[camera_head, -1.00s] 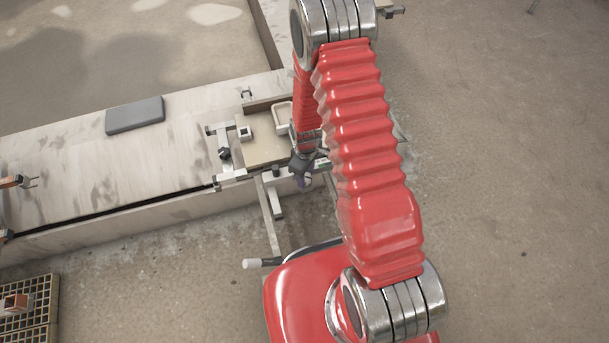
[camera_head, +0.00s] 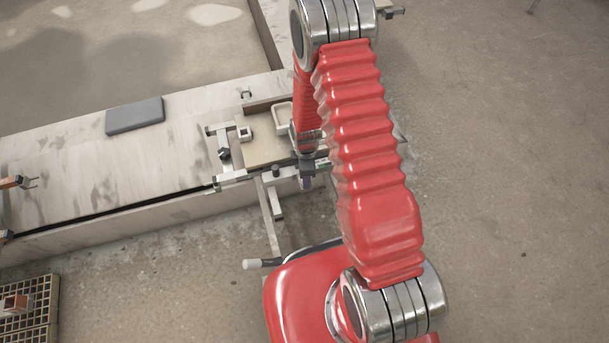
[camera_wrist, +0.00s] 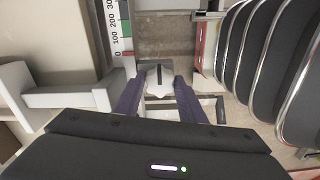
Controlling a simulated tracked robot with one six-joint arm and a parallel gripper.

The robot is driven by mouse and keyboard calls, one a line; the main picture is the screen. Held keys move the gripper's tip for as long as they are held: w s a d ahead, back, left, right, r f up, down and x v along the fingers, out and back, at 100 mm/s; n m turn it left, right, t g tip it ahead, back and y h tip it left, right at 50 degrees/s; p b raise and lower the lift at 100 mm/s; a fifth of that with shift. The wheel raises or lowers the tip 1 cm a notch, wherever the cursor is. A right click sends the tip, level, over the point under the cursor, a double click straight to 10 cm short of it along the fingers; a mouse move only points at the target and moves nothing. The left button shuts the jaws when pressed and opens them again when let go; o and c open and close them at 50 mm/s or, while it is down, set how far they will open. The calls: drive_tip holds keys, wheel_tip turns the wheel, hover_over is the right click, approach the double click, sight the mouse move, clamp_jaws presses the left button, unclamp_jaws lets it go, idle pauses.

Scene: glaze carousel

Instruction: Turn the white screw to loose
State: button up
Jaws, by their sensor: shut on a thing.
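The white screw (camera_wrist: 160,76) shows in the wrist view as a pale, pointed head with a dark slot or bar along its middle. My gripper (camera_wrist: 160,90) has its two purple-grey fingers on either side of the screw, shut on it. In the head view my gripper (camera_head: 307,183) is at the front edge of the bench, below the board. The screw itself is hidden there by my gripper and arm.
A scale with numbers (camera_wrist: 121,35) stands just left of the screw in the wrist view. A tan board (camera_head: 262,148), a pale tray (camera_head: 282,118) and metal brackets (camera_head: 223,152) lie close by. A grey pad (camera_head: 135,115) is farther left on the bench.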

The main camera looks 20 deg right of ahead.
idle(0.3)
drive_tip(key=o, duration=1)
drive_tip(key=shift+o, duration=0.2)
wheel_tip(320, 180, up, 14)
drive_tip(key=shift+f, duration=0.15)
idle(0.7)
